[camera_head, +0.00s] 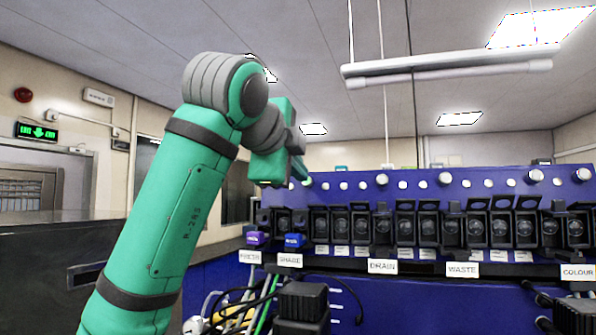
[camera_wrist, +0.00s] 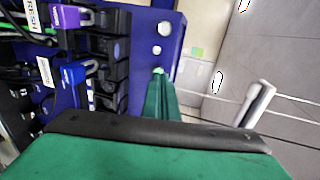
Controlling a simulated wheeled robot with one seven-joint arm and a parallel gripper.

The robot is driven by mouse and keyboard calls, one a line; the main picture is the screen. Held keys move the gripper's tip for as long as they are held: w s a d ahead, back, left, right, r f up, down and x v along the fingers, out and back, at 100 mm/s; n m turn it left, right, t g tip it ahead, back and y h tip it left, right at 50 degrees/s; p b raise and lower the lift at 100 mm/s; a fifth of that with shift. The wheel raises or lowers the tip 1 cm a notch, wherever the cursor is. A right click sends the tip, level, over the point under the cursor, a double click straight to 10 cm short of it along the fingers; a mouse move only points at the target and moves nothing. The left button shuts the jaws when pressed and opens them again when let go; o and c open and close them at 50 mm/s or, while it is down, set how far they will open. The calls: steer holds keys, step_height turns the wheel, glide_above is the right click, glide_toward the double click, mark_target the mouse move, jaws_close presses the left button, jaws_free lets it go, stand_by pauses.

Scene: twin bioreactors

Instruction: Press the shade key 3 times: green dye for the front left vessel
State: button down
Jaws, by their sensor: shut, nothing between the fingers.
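The SHADE label (camera_head: 289,260) is on the blue panel (camera_head: 470,184), below a blue padlock-like piece (camera_head: 294,240). That piece also shows in the wrist view (camera_wrist: 74,72), beside the SHADE label (camera_wrist: 45,72). My gripper (camera_head: 303,172) is shut and empty at the panel's upper left edge, above the SHADE column. In the wrist view its green fingers (camera_wrist: 159,95) point at the panel's edge. A small pale-green round button or light (camera_head: 308,182) is at the fingertips. I cannot tell whether they touch. I cannot make out the front left vessel.
A purple padlock-like piece (camera_head: 256,238) is left of the blue one. Black switch housings (camera_head: 404,228) line the panel, with DRAIN (camera_head: 383,267), WASTE (camera_head: 462,270) and COLOUR (camera_head: 578,272) labels below. Cables (camera_head: 250,305) hang at lower left. Space above the panel is clear.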

steer(key=shift+x, duration=1.35)
steer(key=shift+s, duration=0.1)
steer(key=shift+v, duration=1.25)
steer(key=v, duration=0.6)
steer(key=shift+a, duration=0.1)
stand_by(0.6)
